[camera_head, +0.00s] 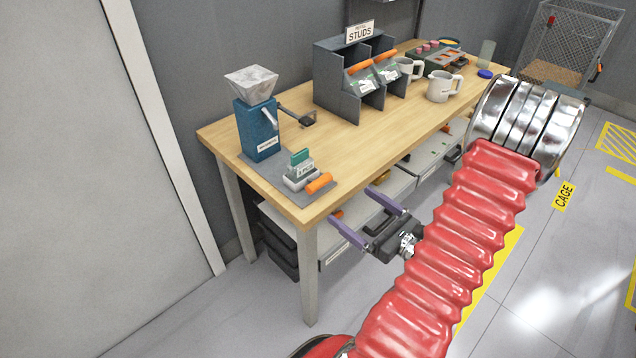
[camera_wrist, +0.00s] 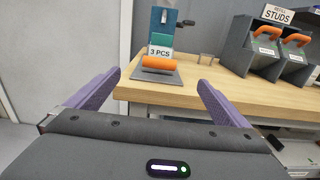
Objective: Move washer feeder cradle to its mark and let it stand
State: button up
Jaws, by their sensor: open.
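The likely cradle (camera_head: 300,180) is a small grey block with a green top piece, a pale label and an orange grip (camera_head: 319,183). It stands upright on a grey plate (camera_head: 262,177) at the bench's near left corner. In the wrist view its label (camera_wrist: 160,51) reads "3 PCS", with the orange grip (camera_wrist: 161,63) facing me. Behind it is a blue feeder (camera_head: 258,128) with a grey hopper. My gripper (camera_head: 351,203) is open and empty, just off the bench's front edge. Its purple fingers point towards the bench, apart from the cradle. I cannot identify the mark.
Mugs (camera_head: 441,86) stand farther right. Grey drawers or boxes (camera_head: 365,205) sit beneath. A mesh cage (camera_head: 570,45) stands at the back right.

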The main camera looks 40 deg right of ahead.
aim_at(323, 184)
jog(key=shift+w, duration=0.1)
jog(key=shift+w+a, duration=0.2)
jog(key=shift+w, duration=6.65)
jog(key=c, duration=1.5)
jog(key=shift+o, duration=0.2)
